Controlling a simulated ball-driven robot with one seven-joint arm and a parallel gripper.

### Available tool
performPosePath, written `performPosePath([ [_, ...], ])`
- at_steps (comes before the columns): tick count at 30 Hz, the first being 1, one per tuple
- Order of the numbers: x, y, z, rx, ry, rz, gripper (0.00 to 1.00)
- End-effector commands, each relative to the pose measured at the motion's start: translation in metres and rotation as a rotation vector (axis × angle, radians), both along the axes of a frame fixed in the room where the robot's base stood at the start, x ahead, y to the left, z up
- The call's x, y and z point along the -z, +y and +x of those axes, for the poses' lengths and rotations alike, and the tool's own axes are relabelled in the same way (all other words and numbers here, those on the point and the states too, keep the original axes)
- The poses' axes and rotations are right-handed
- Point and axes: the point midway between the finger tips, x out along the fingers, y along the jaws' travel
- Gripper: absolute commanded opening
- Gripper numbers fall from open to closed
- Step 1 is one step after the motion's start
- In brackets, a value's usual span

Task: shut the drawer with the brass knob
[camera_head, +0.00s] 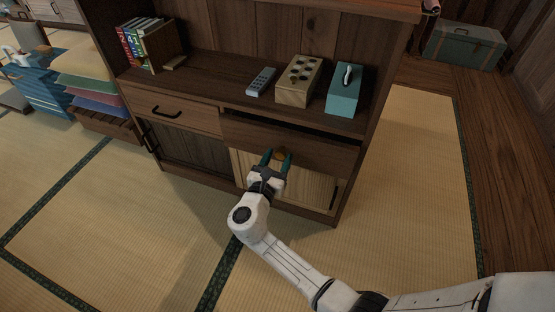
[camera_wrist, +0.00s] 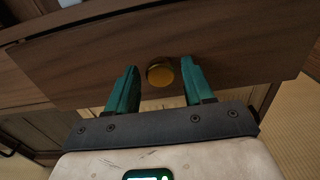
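The drawer (camera_head: 312,149) with the brass knob is in the right half of the wooden cabinet. It stands out from the cabinet, with a dark gap along its top edge. In the wrist view the drawer front (camera_wrist: 240,55) fills the upper part, and the round brass knob (camera_wrist: 160,72) sits near its middle. My gripper (camera_head: 276,154) has green fingers and is at the drawer front. In the wrist view my gripper (camera_wrist: 158,82) is open, with one finger on each side of the knob and a gap to both. I cannot tell whether the fingertips touch the drawer front.
Another drawer (camera_head: 170,105) with a dark handle is flush at left. The shelf holds books (camera_head: 140,42), a remote (camera_head: 261,81), a wooden box (camera_head: 298,82) and a teal tissue box (camera_head: 344,90). Coloured cushions (camera_head: 90,75) are stacked left. The tatami in front is clear.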

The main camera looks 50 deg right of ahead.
Motion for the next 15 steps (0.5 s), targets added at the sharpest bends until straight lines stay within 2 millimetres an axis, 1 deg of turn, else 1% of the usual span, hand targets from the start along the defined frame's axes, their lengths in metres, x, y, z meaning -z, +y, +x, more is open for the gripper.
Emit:
performPosePath([
  [1,0.0,0.0001,0.0001,0.0,0.0,0.0,0.47],
  [2,0.0,0.0002,0.0,0.0,0.0,0.0,0.44],
  [15,0.0002,0.0003,0.0,0.0,0.0,0.0,0.02],
])
